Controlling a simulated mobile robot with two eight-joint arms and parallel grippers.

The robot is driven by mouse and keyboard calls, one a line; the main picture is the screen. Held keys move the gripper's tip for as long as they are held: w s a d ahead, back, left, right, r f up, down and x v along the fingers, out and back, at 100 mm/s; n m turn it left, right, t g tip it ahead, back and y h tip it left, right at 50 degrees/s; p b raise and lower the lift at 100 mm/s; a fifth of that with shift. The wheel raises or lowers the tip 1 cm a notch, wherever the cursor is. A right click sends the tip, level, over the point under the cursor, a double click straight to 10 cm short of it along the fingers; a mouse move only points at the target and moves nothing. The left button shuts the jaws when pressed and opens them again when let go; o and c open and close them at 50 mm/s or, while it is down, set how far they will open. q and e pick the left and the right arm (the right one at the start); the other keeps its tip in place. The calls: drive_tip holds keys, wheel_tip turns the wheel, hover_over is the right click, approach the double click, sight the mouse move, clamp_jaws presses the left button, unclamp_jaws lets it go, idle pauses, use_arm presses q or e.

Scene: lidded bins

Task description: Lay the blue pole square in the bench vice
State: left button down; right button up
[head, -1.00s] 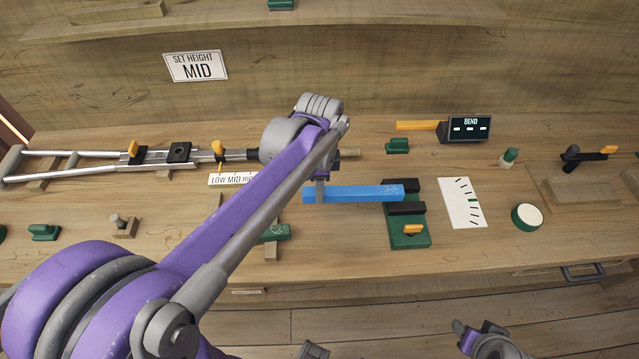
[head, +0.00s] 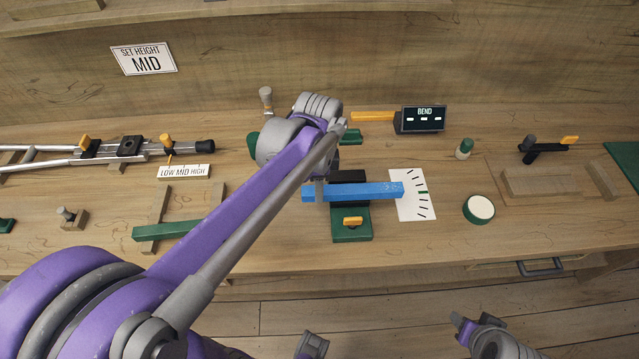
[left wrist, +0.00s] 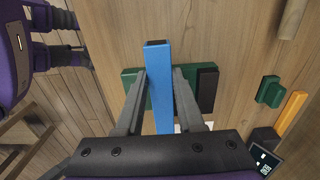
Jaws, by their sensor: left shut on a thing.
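The blue pole (head: 375,191) lies level from left to right in the head view and crosses over the green bench vice (head: 352,232). My left gripper (head: 320,190) is shut on the pole near its left end. In the left wrist view the pole (left wrist: 157,85) runs between the two fingers (left wrist: 160,95), with the vice (left wrist: 133,82) beyond it.
A printed dial card (head: 418,205) lies under the pole's right end. A round white-topped button (head: 479,209) is farther right. A BEND display (head: 423,119) with an orange bar stands behind. A crutch (head: 120,150) and a green bar (head: 165,231) lie on the left.

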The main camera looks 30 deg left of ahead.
use_arm(q)
drive_tip(key=w+a+f+b, duration=0.1)
drive_tip(key=w+f+b, duration=0.1)
drive_tip(key=w, duration=0.1)
drive_tip(key=w+a+f, duration=0.1)
drive_tip(key=shift+w+a+f+b, duration=0.15)
drive_tip(key=shift+a+f+b, duration=0.1)
drive_tip(key=shift+a+b, duration=0.15)
drive_tip(key=shift+d+f+b, duration=0.1)
drive_tip(key=shift+f+b, duration=0.4)
drive_tip(key=shift+f, duration=0.35)
drive_tip(key=shift+f, duration=0.35)
idle(0.6)
drive_tip(key=shift+c, duration=2.2)
unclamp_jaws()
